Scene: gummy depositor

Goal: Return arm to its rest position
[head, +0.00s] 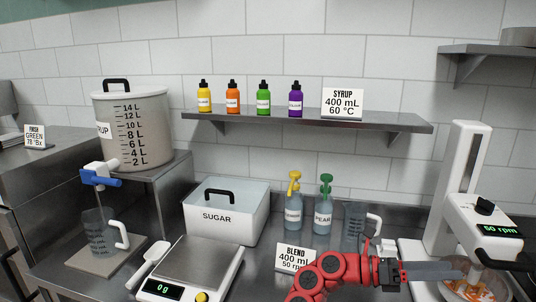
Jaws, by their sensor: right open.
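My right arm comes in red from the bottom edge, right of centre. Its dark right gripper (392,271) is open, low in front of the stand mixer (462,190). A flat grey piece (440,271) runs right from the gripper and overlaps the mixer bowl (476,288) in the picture. I cannot tell whether it is part of the gripper or touches the bowl. My left gripper is not in view.
A BLEND card (294,258), two labelled bottles (293,214) (322,217) and a clear jug (353,226) stand left of the gripper. A scale (193,267) reads 0 g near a SUGAR bin (226,210). A wall shelf (300,122) holds several colour bottles.

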